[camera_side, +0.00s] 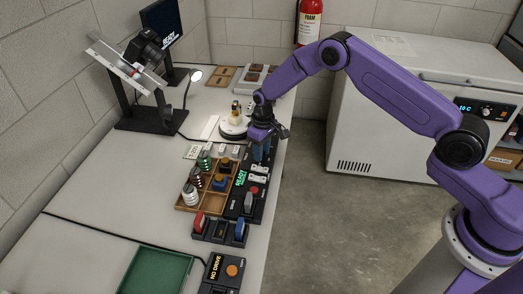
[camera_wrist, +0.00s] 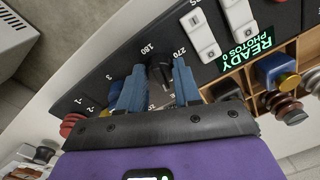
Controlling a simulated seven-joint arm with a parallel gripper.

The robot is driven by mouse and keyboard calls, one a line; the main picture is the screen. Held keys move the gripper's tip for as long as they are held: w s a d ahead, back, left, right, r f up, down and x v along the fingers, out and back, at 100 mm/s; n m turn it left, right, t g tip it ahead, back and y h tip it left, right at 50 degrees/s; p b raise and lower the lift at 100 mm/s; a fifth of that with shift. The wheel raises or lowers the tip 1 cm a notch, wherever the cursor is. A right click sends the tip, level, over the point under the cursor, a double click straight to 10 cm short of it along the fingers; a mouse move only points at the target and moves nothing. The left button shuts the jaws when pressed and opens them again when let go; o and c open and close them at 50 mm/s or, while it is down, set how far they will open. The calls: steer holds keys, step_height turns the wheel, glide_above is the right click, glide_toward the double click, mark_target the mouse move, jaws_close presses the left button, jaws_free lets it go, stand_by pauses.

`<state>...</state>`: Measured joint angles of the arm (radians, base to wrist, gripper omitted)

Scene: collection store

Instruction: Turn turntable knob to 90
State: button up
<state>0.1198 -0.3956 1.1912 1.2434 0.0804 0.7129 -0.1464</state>
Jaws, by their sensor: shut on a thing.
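The turntable knob (camera_wrist: 158,72) is black and sits on a dark panel, with the labels 180 and 270 readable beside it. My gripper (camera_wrist: 160,78) has its two blue fingers on either side of the knob and is shut on it. Other dial marks are partly hidden by the fingers, and I cannot read the knob's pointer clearly. In the side view my gripper (camera_side: 262,150) points down at the far end of the control panel, and the knob is hidden there. The turntable (camera_side: 233,129) is a round disc with a small object on it, just left of my gripper.
White rocker switches (camera_wrist: 200,35) and a green display reading READY PHOTOS 0 (camera_wrist: 247,45) are close to the knob. A wooden compartment tray (camera_side: 183,207) with several jars and parts stands beside the panel. A lamp (camera_side: 195,76) stands behind.

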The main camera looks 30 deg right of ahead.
steer(key=m, duration=0.3)
steer(key=shift+m, duration=0.4)
steer(key=m, duration=0.3)
steer(key=shift+s+m, duration=0.1)
steer(key=shift+m, duration=0.2)
steer(key=m, duration=0.3)
steer(key=shift+m+t, duration=0.3)
steer(key=shift+m, duration=1.7)
steer(key=o, duration=0.8)
steer(key=shift+c, duration=0.2)
steer(key=shift+r, duration=0.1)
